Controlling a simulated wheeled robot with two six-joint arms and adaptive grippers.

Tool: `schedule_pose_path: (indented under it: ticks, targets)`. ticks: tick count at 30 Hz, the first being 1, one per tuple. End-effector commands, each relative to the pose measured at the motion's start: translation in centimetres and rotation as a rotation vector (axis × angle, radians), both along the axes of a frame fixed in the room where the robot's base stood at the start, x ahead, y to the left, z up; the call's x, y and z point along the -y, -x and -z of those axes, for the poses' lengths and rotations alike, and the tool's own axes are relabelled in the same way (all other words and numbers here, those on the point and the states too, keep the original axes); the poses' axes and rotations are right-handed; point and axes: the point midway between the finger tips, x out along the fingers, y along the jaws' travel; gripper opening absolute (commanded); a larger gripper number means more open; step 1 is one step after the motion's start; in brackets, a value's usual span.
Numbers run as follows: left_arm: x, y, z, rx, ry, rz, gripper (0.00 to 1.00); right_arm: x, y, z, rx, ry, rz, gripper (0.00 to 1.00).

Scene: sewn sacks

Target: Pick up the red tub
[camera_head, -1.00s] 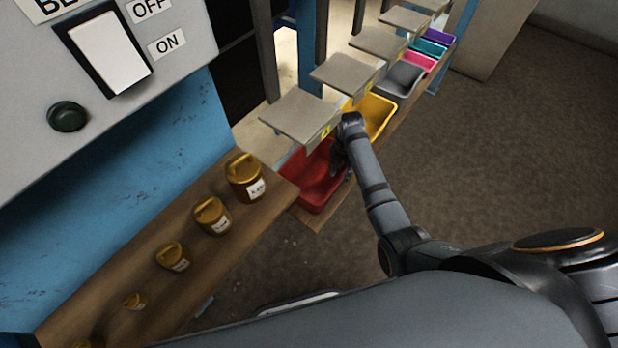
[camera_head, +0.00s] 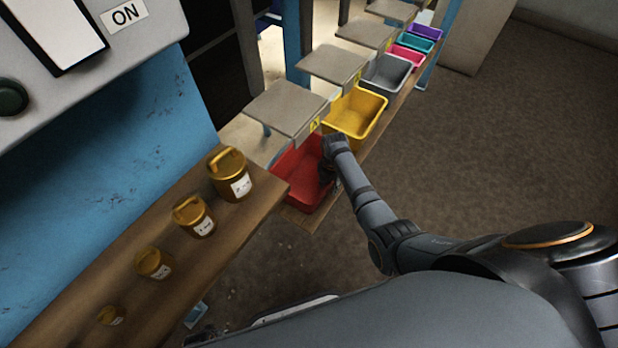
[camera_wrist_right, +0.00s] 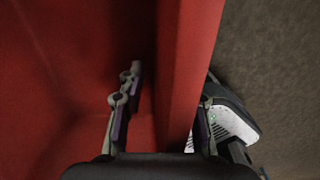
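The red tub (camera_head: 296,180) sits on a wooden shelf under the nearest grey chute plate, in the head view. Its red wall (camera_wrist_right: 186,70) and inside fill the left and middle of the right wrist view. My right gripper (camera_head: 328,172) is at the tub's right-hand side. In the right wrist view its fingers (camera_wrist_right: 166,104) are apart, one inside the tub and one outside, with the wall between them. A gap shows between the inner finger and the wall. My left gripper is not in view.
A yellow bin (camera_head: 357,112) stands just behind the tub, then a grey bin (camera_head: 386,76) and smaller coloured bins. Grey chute plates (camera_head: 287,108) overhang the row. Brass lidded weights (camera_head: 229,175) stand on the wooden ledge (camera_head: 218,226) at left. Floor (camera_head: 500,140) at right is clear.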

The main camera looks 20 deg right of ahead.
Motion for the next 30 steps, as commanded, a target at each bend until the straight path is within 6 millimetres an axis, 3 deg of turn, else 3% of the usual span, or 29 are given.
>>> schedule_pose_path:
  ticks: [5,13,30]
  targets:
    - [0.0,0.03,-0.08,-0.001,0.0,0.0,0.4,0.03,-0.03,-0.07,0.001,0.001,0.0,0.34]
    - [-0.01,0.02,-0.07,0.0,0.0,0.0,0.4,0.04,0.0,-0.06,0.001,0.001,0.0,0.0]
    - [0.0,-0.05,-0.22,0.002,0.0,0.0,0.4,0.13,0.1,-0.28,-0.002,0.003,0.001,0.0]
